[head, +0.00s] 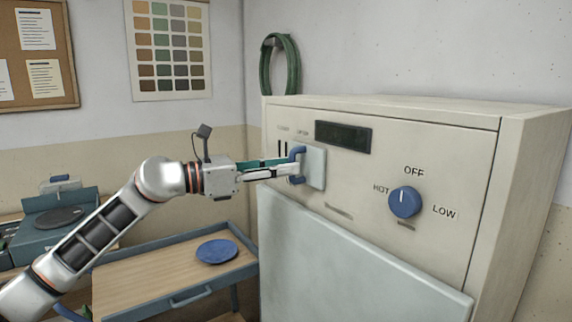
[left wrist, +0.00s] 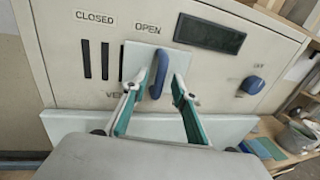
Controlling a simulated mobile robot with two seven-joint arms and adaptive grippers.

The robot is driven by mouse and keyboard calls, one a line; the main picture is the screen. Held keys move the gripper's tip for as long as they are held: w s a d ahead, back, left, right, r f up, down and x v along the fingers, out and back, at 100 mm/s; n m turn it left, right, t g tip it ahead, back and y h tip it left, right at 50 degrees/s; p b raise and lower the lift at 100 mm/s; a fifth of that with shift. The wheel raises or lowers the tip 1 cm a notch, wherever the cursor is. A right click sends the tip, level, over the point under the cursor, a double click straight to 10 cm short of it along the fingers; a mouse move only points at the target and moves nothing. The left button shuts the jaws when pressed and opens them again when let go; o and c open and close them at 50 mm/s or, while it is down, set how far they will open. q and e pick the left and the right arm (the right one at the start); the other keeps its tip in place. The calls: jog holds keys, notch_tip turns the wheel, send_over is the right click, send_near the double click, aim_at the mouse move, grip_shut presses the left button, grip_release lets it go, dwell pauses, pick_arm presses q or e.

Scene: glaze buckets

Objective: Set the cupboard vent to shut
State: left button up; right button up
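The cupboard vent is a pale sliding plate (head: 316,168) with an upright blue handle (head: 297,152) on the cupboard front (head: 440,150). In the left wrist view the plate (left wrist: 134,62) sits under the word OPEN. Dark slots (left wrist: 95,60) show uncovered to its left, under CLOSED. My left gripper (head: 292,168) is at the handle; in the left wrist view its fingers (left wrist: 155,88) stand apart on either side of the handle (left wrist: 160,72), with gaps showing. My right gripper is in neither view.
A blue knob (head: 405,202) with OFF, HOT and LOW marks is right of the vent, below a dark display (head: 343,136). A large pale panel (head: 350,260) juts below. A wooden-topped table (head: 150,280) with a blue disc (head: 216,251) stands left.

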pick_arm(q)
jog(key=shift+w+d, duration=0.25)
jog(key=shift+d, duration=0.25)
grip_shut()
